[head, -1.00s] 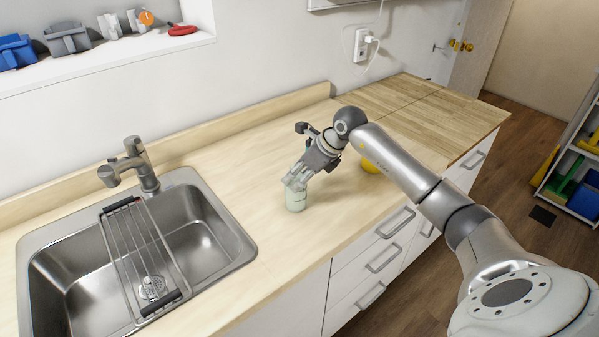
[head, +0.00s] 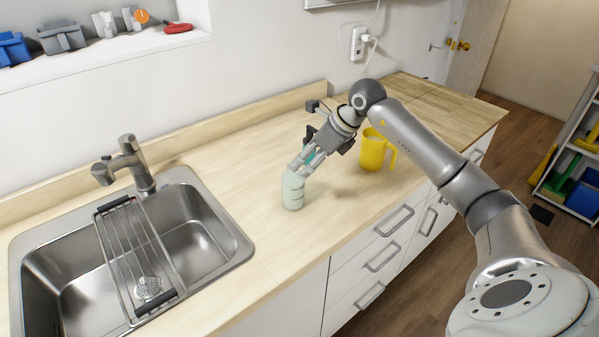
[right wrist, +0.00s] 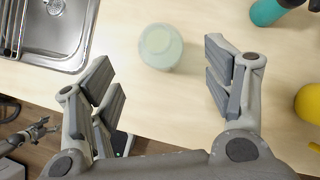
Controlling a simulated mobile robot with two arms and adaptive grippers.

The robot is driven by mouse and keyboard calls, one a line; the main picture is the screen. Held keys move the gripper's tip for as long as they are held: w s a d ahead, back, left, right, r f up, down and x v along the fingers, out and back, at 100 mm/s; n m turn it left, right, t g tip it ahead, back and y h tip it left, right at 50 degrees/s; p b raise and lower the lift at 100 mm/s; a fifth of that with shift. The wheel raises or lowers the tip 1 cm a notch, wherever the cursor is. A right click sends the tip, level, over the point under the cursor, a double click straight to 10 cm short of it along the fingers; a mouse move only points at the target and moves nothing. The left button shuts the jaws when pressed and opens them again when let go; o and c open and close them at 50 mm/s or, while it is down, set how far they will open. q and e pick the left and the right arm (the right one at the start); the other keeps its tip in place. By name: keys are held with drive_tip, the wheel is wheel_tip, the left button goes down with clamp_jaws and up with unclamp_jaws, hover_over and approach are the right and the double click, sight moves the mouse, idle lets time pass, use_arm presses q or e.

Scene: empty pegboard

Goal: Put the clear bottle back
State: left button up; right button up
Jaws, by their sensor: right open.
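The clear bottle (head: 293,192), a pale greenish see-through container, stands upright on the wooden counter right of the sink. My right gripper (head: 304,162) is open, tilted down at the bottle's top from the upper right. In the right wrist view the bottle (right wrist: 160,48) is seen from above, around the gap between the spread fingertips (right wrist: 160,58), with no clear contact. A small part of what looks like my left gripper (right wrist: 30,132) shows at the lower left of that view; its jaws are too small to read.
A yellow pitcher (head: 373,152) stands right of my right gripper. A teal bottle (right wrist: 268,12) stands nearby, mostly hidden behind the gripper in the head view. The sink (head: 215,218) with a rack lies left. A shelf (head: 120,55) holds several items. The counter between sink and bottle is clear.

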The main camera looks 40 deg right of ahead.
drive_tip(key=b+v, duration=0.1)
drive_tip(key=v, duration=0.4)
drive_tip(key=shift+s+r, duration=0.15)
drive_tip(key=shift+r, duration=0.15)
drive_tip(key=shift+d, duration=0.1)
